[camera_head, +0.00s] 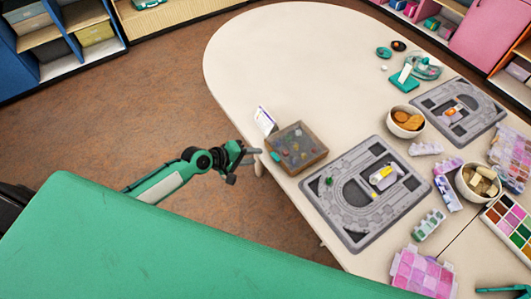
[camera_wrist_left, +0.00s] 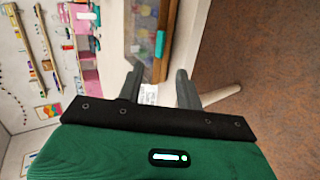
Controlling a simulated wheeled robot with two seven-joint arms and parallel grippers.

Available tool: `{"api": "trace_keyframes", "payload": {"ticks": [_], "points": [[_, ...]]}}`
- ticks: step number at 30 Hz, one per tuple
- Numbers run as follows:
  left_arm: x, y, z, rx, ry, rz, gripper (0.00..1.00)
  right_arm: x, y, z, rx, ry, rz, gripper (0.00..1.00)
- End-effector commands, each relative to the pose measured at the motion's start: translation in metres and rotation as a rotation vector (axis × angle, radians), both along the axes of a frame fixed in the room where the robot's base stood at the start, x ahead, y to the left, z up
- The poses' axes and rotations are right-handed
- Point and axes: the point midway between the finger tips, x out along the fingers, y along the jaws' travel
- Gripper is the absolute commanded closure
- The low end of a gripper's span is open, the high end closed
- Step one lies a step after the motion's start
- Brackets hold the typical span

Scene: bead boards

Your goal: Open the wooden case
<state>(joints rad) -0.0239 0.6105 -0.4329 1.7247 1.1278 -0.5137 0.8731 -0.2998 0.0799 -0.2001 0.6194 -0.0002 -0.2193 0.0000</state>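The wooden case (camera_head: 297,150) sits near the left edge of the table, with brown wooden sides and a clear-looking top over small coloured bits. Its lid looks shut. A teal tab (camera_head: 276,157) is on its left side and also shows in the left wrist view (camera_wrist_left: 160,43). The case's wooden side (camera_wrist_left: 161,68) is ahead of the fingers there. My left gripper (camera_head: 256,156) is just left of the case, off the table edge. In the left wrist view its two fingers (camera_wrist_left: 160,72) are apart with nothing held between them. My right gripper is not seen.
A white card (camera_head: 265,120) stands behind the case. A grey bead board (camera_head: 345,235) lies to its right, with another board (camera_head: 425,103) farther off. Bowls (camera_head: 398,131) and pink trays (camera_head: 420,275) crowd the right. The far left tabletop (camera_head: 270,60) is clear.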

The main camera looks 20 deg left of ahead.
Motion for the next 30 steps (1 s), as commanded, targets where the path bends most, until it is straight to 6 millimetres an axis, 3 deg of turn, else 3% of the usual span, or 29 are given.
{"api": "trace_keyframes", "payload": {"ticks": [9,24,30], "points": [[0.034,-0.033,-0.028,0.0,-0.001,0.001,0.64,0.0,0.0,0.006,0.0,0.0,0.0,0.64],[0.043,-0.042,-0.037,0.002,0.0,-0.001,0.64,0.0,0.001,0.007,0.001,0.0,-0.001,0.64],[0.043,-0.042,-0.037,0.001,0.0,-0.001,1.0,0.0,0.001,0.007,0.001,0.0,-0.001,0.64]]}}
